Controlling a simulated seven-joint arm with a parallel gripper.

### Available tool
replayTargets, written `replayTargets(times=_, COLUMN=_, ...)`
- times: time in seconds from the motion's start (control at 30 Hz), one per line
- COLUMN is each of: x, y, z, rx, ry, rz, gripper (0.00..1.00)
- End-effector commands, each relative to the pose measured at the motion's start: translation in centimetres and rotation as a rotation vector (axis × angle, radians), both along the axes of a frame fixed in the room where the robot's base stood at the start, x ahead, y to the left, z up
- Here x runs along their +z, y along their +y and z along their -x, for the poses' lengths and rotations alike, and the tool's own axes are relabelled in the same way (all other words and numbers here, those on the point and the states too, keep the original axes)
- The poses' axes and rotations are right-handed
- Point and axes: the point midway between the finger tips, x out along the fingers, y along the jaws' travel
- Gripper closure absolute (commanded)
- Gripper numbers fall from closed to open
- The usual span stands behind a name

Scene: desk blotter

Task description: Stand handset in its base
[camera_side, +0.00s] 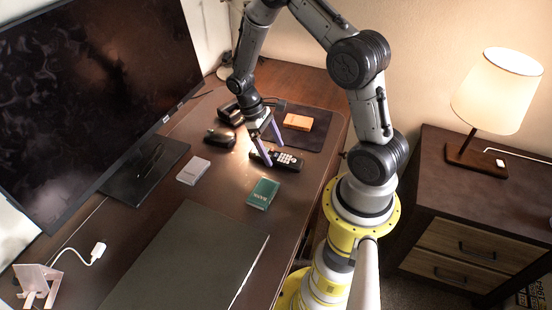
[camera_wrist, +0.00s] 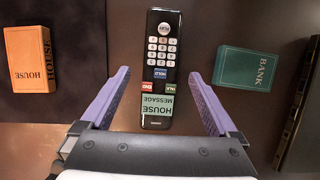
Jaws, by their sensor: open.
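The black handset (camera_side: 288,160) lies flat on the desk, keypad up. In the wrist view the handset (camera_wrist: 161,30) runs up the picture, with pale keys and coloured buttons above a green label reading HOUSE MESSAGE. My gripper (camera_side: 275,155) is open above it. In the wrist view its purple fingers (camera_wrist: 159,74) stand on either side of the handset with a gap to each side; nothing is held. A dark object (camera_side: 230,113) behind the gripper, partly hidden by my arm, may be the base; its shape is unclear. The base does not show in the wrist view.
An orange box (camera_side: 298,122) sits on the dark mat (camera_side: 318,137) beyond the handset. A green BANK box (camera_side: 262,193) lies in front. A black object (camera_side: 220,138) and a grey box (camera_side: 193,171) are left. The monitor (camera_side: 90,85) and large blotter (camera_side: 190,260) take up more desk.

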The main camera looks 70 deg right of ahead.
Motion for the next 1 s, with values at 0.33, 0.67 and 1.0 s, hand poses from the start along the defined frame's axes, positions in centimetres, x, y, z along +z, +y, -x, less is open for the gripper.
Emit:
replayTargets(times=0.33, x=-1.47, y=0.02, z=0.60, rx=-0.001, ry=-0.001, rz=0.000, gripper=0.05)
replayTargets(times=0.67, x=-1.43, y=0.02, z=0.56, rx=-0.001, ry=-0.001, rz=0.000, gripper=0.54)
replayTargets(times=1.0, x=-1.41, y=0.01, z=0.54, rx=-0.001, ry=-0.002, rz=0.000, gripper=1.00)
